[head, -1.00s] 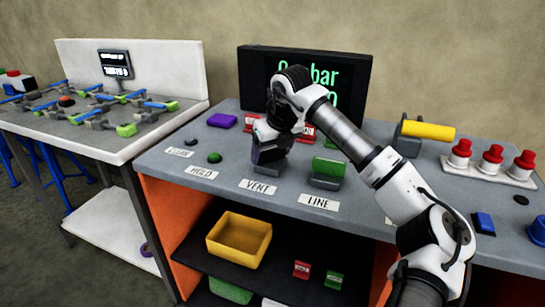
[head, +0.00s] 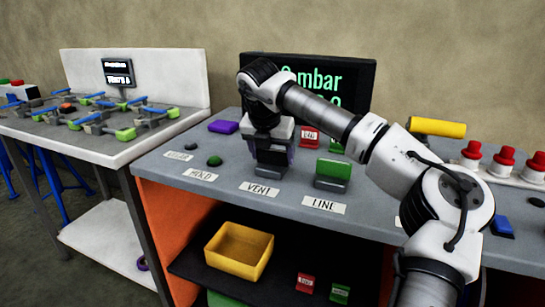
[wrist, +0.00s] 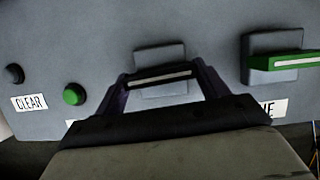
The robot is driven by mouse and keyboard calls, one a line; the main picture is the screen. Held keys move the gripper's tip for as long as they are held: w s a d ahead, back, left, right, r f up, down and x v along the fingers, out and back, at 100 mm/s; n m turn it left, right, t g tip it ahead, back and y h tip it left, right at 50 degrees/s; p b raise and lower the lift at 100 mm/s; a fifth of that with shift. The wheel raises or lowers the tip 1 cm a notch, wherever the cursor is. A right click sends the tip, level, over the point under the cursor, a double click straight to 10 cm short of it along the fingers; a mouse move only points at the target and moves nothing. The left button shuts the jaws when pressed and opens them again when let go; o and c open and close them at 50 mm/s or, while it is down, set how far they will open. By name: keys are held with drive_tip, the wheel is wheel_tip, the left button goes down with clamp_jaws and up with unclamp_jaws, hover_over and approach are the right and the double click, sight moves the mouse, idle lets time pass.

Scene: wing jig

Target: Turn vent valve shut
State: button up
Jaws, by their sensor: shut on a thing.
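The vent valve stands behind the VENT label (head: 260,189) on the grey bench. Its grey base (head: 270,172) shows below my gripper (head: 271,158) in the head view, where the handle is hidden. In the wrist view, the vent valve's dark handle (wrist: 160,77) with a pale stripe lies across its grey base (wrist: 163,55). My gripper (wrist: 163,85) has one finger at each end of this handle and is shut on it. The gripper points down at the valve.
The green-handled LINE valve (head: 334,170) stands close on the right. A green button (head: 214,160) and a dark button (head: 190,147) are on the left. A yellow bin (head: 239,250) sits on the lower shelf.

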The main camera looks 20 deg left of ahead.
drive_tip(key=shift+r+m, duration=0.1)
drive_tip(key=shift+m, duration=0.4)
drive_tip(key=o, duration=1)
drive_tip(key=v, duration=1.3)
drive_tip(key=shift+s+a+r, duration=0.15)
drive_tip(key=shift+a+r, duration=0.1)
drive_tip(key=shift+r, duration=0.05)
